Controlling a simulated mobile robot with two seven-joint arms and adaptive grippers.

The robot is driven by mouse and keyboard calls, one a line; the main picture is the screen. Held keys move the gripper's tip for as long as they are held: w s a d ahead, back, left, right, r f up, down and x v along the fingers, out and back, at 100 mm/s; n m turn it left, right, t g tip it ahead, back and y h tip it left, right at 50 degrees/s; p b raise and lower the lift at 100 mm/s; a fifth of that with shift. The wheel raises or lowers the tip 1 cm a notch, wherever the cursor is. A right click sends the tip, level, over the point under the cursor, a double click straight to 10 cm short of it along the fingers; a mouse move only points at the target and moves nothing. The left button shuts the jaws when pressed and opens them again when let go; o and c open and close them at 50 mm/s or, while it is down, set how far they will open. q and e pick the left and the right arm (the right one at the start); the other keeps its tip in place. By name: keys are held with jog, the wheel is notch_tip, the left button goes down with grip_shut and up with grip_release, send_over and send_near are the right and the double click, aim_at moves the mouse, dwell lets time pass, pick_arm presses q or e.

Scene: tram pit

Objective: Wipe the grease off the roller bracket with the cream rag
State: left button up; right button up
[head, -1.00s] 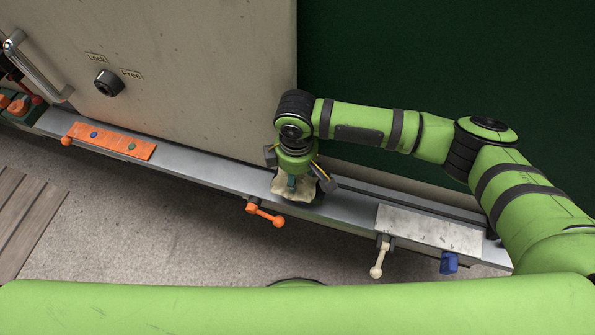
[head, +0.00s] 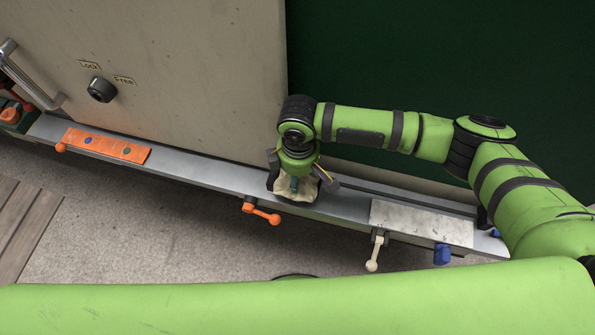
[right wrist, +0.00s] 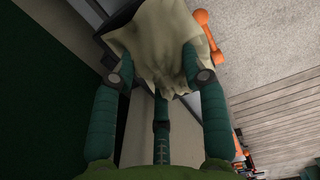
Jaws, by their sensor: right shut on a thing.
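My right gripper (head: 293,184) points down over the middle of the grey rail and is shut on the cream rag (head: 281,187). In the right wrist view the rag (right wrist: 150,40) hangs bunched between and beyond the fingertips (right wrist: 160,72). A dark part, which I take for the roller bracket (right wrist: 119,24), shows beside and under the rag there. The rag hides most of it, and I cannot tell whether they touch. No grease can be made out. My left gripper is not in view.
Along the rail (head: 205,178) are an orange strip (head: 108,146), an orange lever (head: 262,213), a pale lever (head: 374,254), a pale plate (head: 422,222) and a blue knob (head: 442,254). A beige panel with a black knob (head: 102,90) stands behind. The floor in front is clear.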

jog(key=shift+a, duration=0.1)
jog(key=shift+w+a, duration=0.3)
jog(key=shift+a, duration=0.5)
jog(key=shift+d, duration=0.1)
jog(key=shift+s+d+p, duration=0.3)
jog(key=shift+d+p, duration=0.25)
jog(key=shift+d, duration=0.3)
jog(key=shift+f, duration=0.1)
jog(key=shift+a, duration=0.1)
